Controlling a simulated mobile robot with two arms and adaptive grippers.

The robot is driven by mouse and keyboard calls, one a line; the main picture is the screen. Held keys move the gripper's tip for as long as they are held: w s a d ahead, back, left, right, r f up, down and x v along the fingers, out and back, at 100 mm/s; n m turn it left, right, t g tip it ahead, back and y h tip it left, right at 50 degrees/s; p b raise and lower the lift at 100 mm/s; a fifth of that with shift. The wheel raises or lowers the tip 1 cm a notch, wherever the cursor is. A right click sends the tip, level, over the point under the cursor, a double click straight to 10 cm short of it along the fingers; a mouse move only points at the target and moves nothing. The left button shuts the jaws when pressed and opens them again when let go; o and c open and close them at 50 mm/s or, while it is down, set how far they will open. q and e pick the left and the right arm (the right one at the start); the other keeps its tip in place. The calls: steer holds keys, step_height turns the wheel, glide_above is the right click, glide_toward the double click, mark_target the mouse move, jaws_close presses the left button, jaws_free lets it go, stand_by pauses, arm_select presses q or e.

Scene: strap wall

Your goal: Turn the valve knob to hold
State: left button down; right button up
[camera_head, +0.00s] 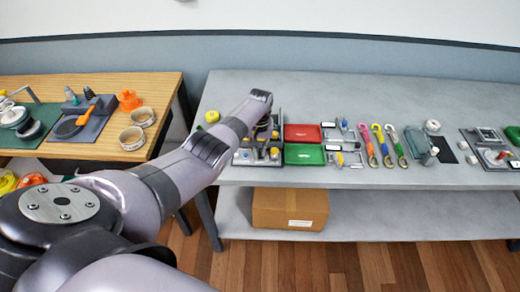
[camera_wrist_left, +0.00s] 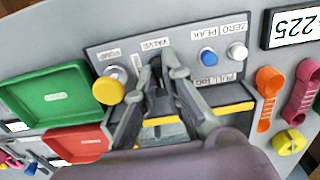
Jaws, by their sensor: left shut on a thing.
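My left gripper (camera_wrist_left: 161,66) has its two fingers closed on the valve knob (camera_wrist_left: 156,61), a small dark part below the VALVE label on the grey panel (camera_wrist_left: 120,58). The fingers hide most of the knob, and I cannot tell which way it points. In the head view my left arm reaches over the table, and my left gripper (camera_head: 266,128) is at the test device (camera_head: 245,157), partly hidden by the arm. A yellow pump knob (camera_wrist_left: 108,90) is left of the fingers. A blue button (camera_wrist_left: 208,56) and a white button (camera_wrist_left: 237,51) are to the right. My right gripper is not in view.
Red (camera_head: 303,133) and green (camera_head: 304,154) trays lie right of the device. Colored straps (camera_head: 382,145) lie farther right. A cardboard box (camera_head: 290,207) sits on the lower shelf. A wooden table (camera_head: 165,92) stands left.

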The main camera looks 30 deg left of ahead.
mark_target(260, 152)
arm_select(q)
steer(key=shift+w, duration=0.1)
steer(key=c, duration=1.7)
jaws_free()
step_height(260, 152, up, 12)
